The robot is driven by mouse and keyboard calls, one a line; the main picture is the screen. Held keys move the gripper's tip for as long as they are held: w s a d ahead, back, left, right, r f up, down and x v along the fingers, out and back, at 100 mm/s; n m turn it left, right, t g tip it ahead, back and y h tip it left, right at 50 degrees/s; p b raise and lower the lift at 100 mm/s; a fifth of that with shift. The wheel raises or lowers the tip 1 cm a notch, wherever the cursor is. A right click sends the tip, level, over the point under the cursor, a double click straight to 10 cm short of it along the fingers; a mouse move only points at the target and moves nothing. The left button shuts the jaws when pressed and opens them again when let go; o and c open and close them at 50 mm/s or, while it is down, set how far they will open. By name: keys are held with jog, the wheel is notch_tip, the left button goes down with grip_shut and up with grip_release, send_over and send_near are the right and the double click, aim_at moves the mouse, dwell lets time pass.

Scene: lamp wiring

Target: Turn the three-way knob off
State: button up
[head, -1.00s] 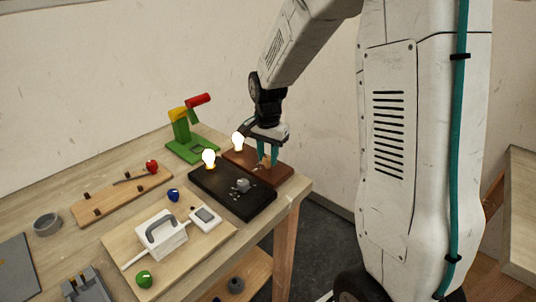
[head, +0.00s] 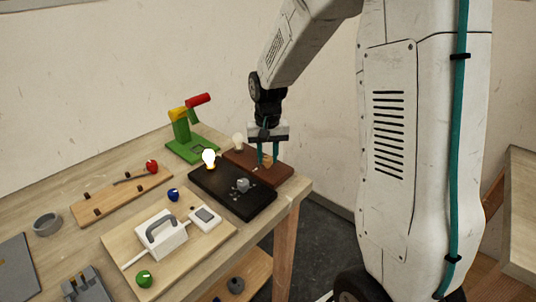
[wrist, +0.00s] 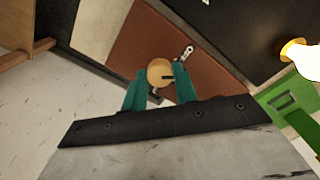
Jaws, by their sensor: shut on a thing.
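A brown board (head: 238,153) bears a round tan knob (head: 267,160) and a bulb (head: 238,140) that is dark. My gripper (head: 269,158) points down at this knob, and its teal fingers are shut on it. In the wrist view the knob (wrist: 158,71) sits between the fingertips, with a dark pointer or slot toward the right finger. A black board (head: 255,208) beside it bears a grey knob (head: 242,185) with several white marks around it and a lit bulb (head: 209,157). The frames do not make clear which knob is the three-way one.
A green stand (head: 182,140) with a red and yellow top is behind the boards. A light wooden board (head: 120,243) with a white handled box (head: 160,235) lies in front. A grey ring (head: 47,224) is farther left. The table's right edge is close to my gripper.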

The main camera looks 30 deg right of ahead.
aim_at(268, 158)
jog(key=shift+n, duration=1.7)
jog(key=shift+r, duration=0.1)
jog(key=shift+w, duration=0.1)
jog(key=o, duration=1)
jog(key=shift+c, duration=0.2)
notch_tip(268, 158, up, 8)
jog(key=shift+f, duration=0.15)
jog(key=s+a+r, duration=0.2)
jog(key=s, duration=0.7)
jog(key=s+a+r+n, duration=0.1)
jog(key=s+a+r, duration=0.1)
jog(key=s, duration=0.8)
jog(key=s+a+r+t, duration=0.1)
jog(key=s+a+r, duration=0.2)
jog(key=s, duration=0.6)
jog(key=shift+s+a, duration=0.15)
jog(key=shift+s, duration=0.1)
